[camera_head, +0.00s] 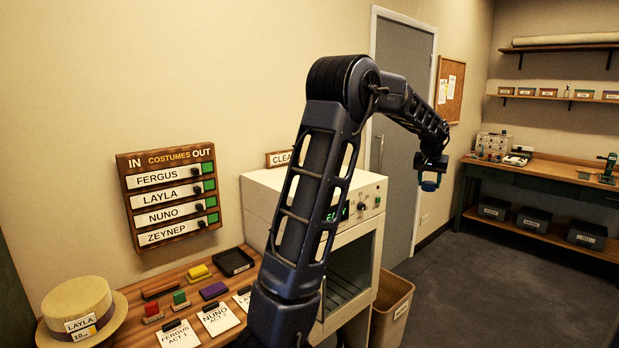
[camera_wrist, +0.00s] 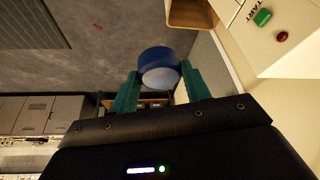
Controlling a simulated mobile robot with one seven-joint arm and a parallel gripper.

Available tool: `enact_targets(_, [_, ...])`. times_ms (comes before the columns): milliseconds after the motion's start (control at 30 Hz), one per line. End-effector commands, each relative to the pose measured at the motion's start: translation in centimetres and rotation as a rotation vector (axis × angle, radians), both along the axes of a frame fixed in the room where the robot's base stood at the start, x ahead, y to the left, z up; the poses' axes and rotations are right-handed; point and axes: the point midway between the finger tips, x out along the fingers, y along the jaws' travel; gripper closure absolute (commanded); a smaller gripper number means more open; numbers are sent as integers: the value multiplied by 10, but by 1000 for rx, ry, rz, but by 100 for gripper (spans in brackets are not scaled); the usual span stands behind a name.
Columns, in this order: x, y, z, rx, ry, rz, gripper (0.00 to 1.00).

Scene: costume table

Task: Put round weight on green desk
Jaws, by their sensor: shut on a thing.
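My gripper (camera_head: 431,168) is shut on a round blue weight (camera_head: 429,186) and holds it in the air in front of the grey door. In the wrist view the weight (camera_wrist: 158,62) sits between my two teal fingertips, with a pale round face towards the camera. A bench with a wooden top and a dark green frame (camera_head: 540,186) stands against the far wall at the right, well beyond my gripper. It looks like the green desk. Its top is partly covered by equipment.
A pale cabinet (camera_head: 357,240) with a knob and glass door stands beside a brown bin (camera_head: 392,306). A wooden table (camera_head: 137,297) at left bears a straw hat (camera_head: 82,305), cards and coloured blocks.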

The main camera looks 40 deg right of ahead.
Motion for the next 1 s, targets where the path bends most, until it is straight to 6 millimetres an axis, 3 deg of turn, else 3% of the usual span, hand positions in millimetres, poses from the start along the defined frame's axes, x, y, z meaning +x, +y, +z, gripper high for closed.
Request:
enact_targets(100, [45, 7, 20, -3, 1, 49, 90])
enact_targets(467, [167, 46, 76, -2, 0, 180, 90])
enact_targets(767, [258, 97, 123, -4, 0, 286, 90])
enact_targets(1000, [323, 148, 161, -4, -1, 370, 90])
